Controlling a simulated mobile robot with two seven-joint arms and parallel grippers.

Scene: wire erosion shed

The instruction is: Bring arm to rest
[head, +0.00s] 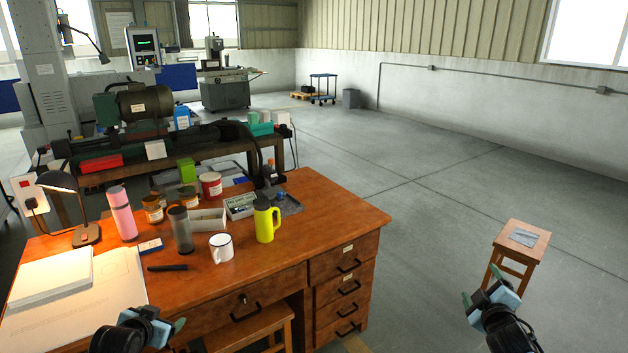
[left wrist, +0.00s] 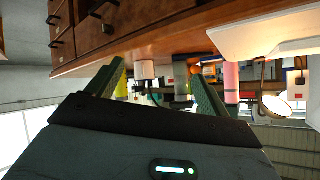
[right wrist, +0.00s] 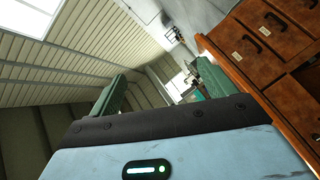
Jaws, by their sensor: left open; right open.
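My left gripper (head: 153,322) is at the bottom of the head view, in front of the wooden desk (head: 330,215). In the left wrist view its green fingers (left wrist: 160,85) stand apart with nothing held between them; the desk and its items appear upside down beyond. My right gripper (head: 491,287) is over the open floor to the right of the desk, in front of a small wooden stool (head: 537,240). In the right wrist view its fingers (right wrist: 162,85) are apart and empty, with the desk drawers to their right.
The desk holds a yellow-green mug (head: 265,222), white mug (head: 221,248), pink bottle (head: 122,214), grey bottle (head: 180,230), lamp (head: 58,182) and papers (head: 80,310). A second stool (head: 250,330) is tucked at the desk front.

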